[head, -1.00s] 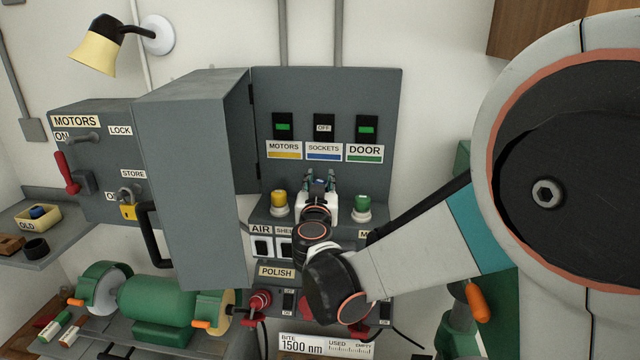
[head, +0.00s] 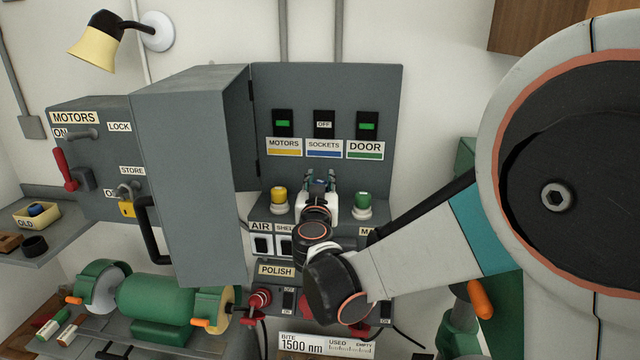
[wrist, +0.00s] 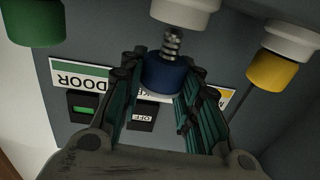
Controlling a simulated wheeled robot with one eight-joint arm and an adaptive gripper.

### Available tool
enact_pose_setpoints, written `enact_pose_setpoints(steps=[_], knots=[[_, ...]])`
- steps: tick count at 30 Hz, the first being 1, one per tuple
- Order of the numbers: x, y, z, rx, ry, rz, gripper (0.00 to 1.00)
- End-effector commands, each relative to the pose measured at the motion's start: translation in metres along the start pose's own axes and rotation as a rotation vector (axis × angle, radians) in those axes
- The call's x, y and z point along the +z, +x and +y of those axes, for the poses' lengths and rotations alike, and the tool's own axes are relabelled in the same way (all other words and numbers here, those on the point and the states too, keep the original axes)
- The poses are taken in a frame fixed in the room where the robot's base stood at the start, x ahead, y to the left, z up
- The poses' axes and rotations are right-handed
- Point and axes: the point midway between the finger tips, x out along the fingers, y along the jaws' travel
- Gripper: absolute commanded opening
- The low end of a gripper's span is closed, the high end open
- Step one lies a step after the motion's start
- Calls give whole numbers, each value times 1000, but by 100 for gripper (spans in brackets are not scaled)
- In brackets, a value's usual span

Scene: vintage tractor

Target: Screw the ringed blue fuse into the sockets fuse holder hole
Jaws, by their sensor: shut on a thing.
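My gripper (wrist: 160,85) is shut on the blue fuse (wrist: 163,78), with its dark green fingers on either side of the cap. The fuse's metal screw thread points to the white sockets fuse holder (wrist: 186,10) at the top of the wrist view. The thread's tip meets or nearly meets the holder's edge; I cannot tell whether it is inside the hole. No ring on the fuse can be made out. In the head view my gripper (head: 319,182) is below the SOCKETS label (head: 324,149), between the yellow and green fuses, and my wrist hides the holder's front.
The yellow fuse (head: 279,198) and green fuse (head: 362,200) stand close on either side. The SOCKETS indicator (head: 324,125) reads OFF. The open grey cabinet door (head: 190,180) stands to the left. An OLD tray (head: 38,220) holds a blue piece.

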Motion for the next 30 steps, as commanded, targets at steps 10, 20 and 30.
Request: enact_pose_setpoints(steps=[10, 20, 30], knots=[[9, 0, 0, 0, 0, 0, 7], [16, 0, 0, 0, 0, 0, 7], [20, 0, 0, 0, 0, 0, 54]])
